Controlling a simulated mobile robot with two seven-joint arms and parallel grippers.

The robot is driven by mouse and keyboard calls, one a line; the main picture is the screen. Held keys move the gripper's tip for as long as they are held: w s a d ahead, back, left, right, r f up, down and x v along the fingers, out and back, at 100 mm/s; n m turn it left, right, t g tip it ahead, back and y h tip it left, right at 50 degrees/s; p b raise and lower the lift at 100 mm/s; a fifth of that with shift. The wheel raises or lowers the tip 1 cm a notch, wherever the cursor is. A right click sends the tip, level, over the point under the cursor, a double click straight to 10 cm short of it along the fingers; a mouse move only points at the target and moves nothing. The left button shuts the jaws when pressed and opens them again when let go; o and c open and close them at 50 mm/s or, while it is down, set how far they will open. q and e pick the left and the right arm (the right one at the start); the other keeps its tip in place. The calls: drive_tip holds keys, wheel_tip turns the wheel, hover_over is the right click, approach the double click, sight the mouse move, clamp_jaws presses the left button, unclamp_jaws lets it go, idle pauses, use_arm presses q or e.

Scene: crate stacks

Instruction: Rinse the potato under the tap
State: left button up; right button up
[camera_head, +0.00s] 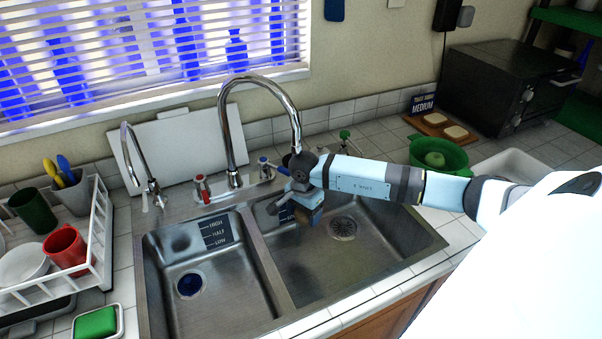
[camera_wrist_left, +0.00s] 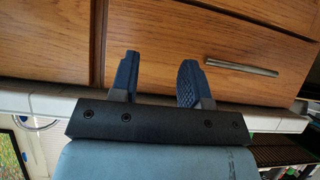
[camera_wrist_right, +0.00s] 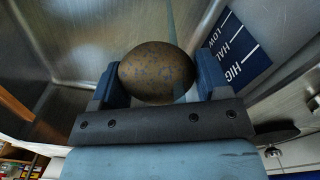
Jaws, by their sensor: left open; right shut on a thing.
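The potato (camera_wrist_right: 157,72) is brown with bluish specks. My right gripper (camera_head: 302,207) is shut on it, with one finger on each side in the right wrist view. In the head view the potato (camera_head: 316,217) is partly hidden by the gripper, over the right sink basin (camera_head: 375,255) and below the spout of the tall curved tap (camera_head: 226,118). I cannot make out running water in the head view. A red tap handle (camera_head: 202,188) and a blue one (camera_head: 263,166) flank the tap. My left gripper (camera_wrist_left: 157,80) is open and empty, facing wooden drawer fronts.
The left basin (camera_head: 215,290) is empty. A smaller tap (camera_head: 137,160) stands behind it. A white dish rack (camera_head: 98,225) is at left, with a green sponge (camera_head: 96,322) in front. A green colander (camera_head: 440,152) and a white tray (camera_head: 512,170) stand on the right counter.

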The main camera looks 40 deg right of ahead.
drive_tip(key=shift+a, duration=0.15)
idle(0.3)
drive_tip(key=shift+w+a, duration=0.15)
drive_tip(key=shift+a, duration=0.15)
drive_tip(key=shift+d+b, duration=0.2)
drive_tip(key=shift+b, duration=0.15)
drive_tip(key=shift+s+d, duration=0.2)
drive_tip(key=shift+d, duration=0.1)
drive_tip(key=shift+s+a+r, duration=0.1)
drive_tip(key=shift+s+r, duration=0.05)
drive_tip(key=shift+s, duration=0.35)
drive_tip(key=s+a+r+p, duration=0.1)
drive_tip(key=s+a+p, duration=0.1)
drive_tip(key=s, duration=0.6)
drive_tip(key=shift+s+a+r+p, duration=0.3)
drive_tip(key=shift+a+r, duration=0.05)
drive_tip(key=shift+a, duration=0.05)
